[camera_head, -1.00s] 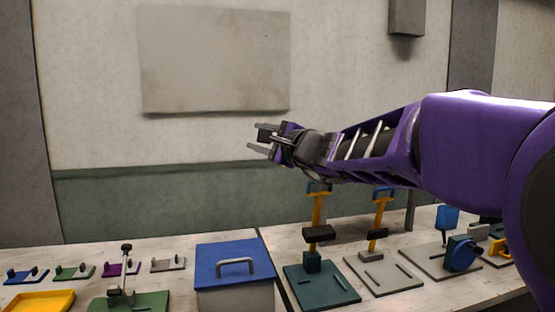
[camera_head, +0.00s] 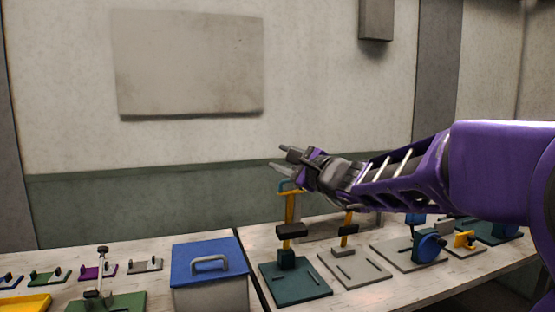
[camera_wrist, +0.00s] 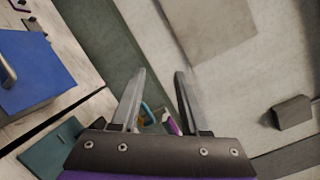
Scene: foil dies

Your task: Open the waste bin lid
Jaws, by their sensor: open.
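The waste bin (camera_head: 208,297) is a grey box on the bench with a blue lid (camera_head: 184,270) and a grey arched handle (camera_head: 209,262) on top. The lid is closed. In the wrist view the blue lid (camera_wrist: 42,72) is at the left, with part of the handle (camera_wrist: 6,72) at the edge. My gripper (camera_head: 279,158) is open and empty, in the air above the bench, to the right of the bin and higher than it. Its two fingers (camera_wrist: 160,75) are apart in the wrist view, with nothing between them in grip.
Right of the bin stand a teal-based press (camera_head: 290,286) and a grey-based press (camera_head: 357,270), with a blue-wheeled fixture (camera_head: 428,246) beyond. Left are a green-based stand (camera_head: 125,301), a yellow tray (camera_head: 25,303) and several small dies. The space above the lid is clear.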

